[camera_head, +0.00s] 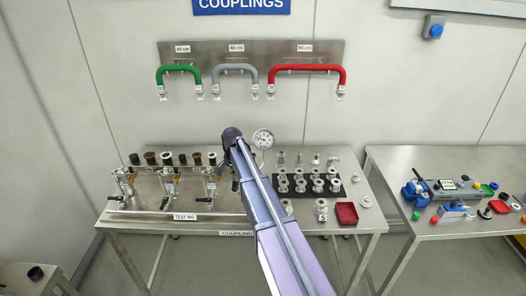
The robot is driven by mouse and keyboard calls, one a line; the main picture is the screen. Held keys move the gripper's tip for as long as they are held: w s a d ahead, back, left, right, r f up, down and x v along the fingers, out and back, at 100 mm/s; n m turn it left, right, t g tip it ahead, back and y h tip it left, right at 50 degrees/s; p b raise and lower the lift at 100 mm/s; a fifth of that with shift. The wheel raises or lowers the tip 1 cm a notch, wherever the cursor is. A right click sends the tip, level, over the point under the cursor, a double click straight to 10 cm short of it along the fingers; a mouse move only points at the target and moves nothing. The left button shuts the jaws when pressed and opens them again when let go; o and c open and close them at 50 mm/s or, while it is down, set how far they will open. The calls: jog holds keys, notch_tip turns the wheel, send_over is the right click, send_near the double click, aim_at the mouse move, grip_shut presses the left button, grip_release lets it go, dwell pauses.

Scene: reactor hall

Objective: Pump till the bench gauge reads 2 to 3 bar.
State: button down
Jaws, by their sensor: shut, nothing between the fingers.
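The bench gauge (263,140), a round white dial, stands at the back of the steel bench (350,222). Its needle is too small to read. My arm reaches across the bench from the lower right, its dark wrist beside the gauge on the left. My gripper (235,184) shows only as a small dark part at the arm's left side, low over the bench. It is shut and empty. I cannot make out a pump or its handle; the arm hides part of the bench. The test rig (165,188), with several valves and levers, stands to the left of my gripper.
A black tray (318,195) holds several metal couplings right of my arm. A red bin (346,213) sits near the bench's right end. Green, grey and red hoses hang on the wall rack (250,50). A second table (420,158) with tools stands at the right.

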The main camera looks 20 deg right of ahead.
aim_at(236, 185)
jog(key=shift+f+b, duration=2.05)
jog(key=shift+f, duration=0.25)
notch_tip(236, 185, up, 7)
jog(key=p, duration=0.7)
dwell(1.7)
dwell(0.7)
notch_tip(236, 185, up, 6)
jog(key=p, duration=0.6)
dwell(0.5)
